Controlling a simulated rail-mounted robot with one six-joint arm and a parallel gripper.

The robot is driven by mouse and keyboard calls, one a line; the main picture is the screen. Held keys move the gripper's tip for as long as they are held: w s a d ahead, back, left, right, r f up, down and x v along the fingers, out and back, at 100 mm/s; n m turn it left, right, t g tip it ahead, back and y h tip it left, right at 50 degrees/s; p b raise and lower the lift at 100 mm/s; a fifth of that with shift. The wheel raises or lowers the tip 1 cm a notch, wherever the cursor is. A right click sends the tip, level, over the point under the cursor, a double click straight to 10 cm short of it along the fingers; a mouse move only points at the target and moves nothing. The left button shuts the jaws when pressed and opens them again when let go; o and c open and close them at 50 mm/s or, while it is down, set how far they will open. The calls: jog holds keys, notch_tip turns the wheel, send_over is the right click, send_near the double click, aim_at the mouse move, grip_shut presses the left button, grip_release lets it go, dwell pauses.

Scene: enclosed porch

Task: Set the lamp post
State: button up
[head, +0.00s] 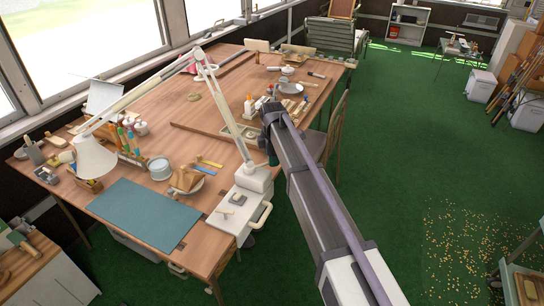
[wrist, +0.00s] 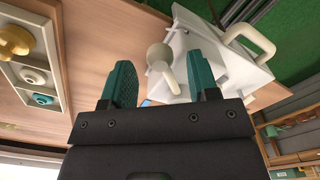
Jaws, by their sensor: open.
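My gripper (head: 272,154) is low over the near right edge of the wooden table. In the wrist view its two teal fingers (wrist: 164,88) are spread apart with nothing held between them. A cream piece with a rounded head and thin stem (wrist: 160,56) shows beyond the fingers, over a white block. I cannot tell for sure whether it is the lamp post. A white jointed desk lamp (head: 230,112) rises from a white base at the table edge, close beside my gripper. Its shade (head: 94,156) hangs over the table's left part.
The white block with a loop handle (wrist: 222,62) sits at the table edge. A blue-green mat (head: 145,215) lies bare at the front. A chair (head: 333,130) stands beside the table.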

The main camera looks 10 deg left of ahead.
notch_tip(320, 180, up, 9)
jog(key=p, duration=0.7)
jog(key=shift+p, duration=0.4)
jog(key=shift+r, duration=0.1)
jog(key=s+d+m, duration=2.2)
jog(key=s+d, duration=0.7)
jog(key=s, duration=0.1)
jog(key=shift+s+d, duration=0.2)
jog(key=shift+d, duration=0.1)
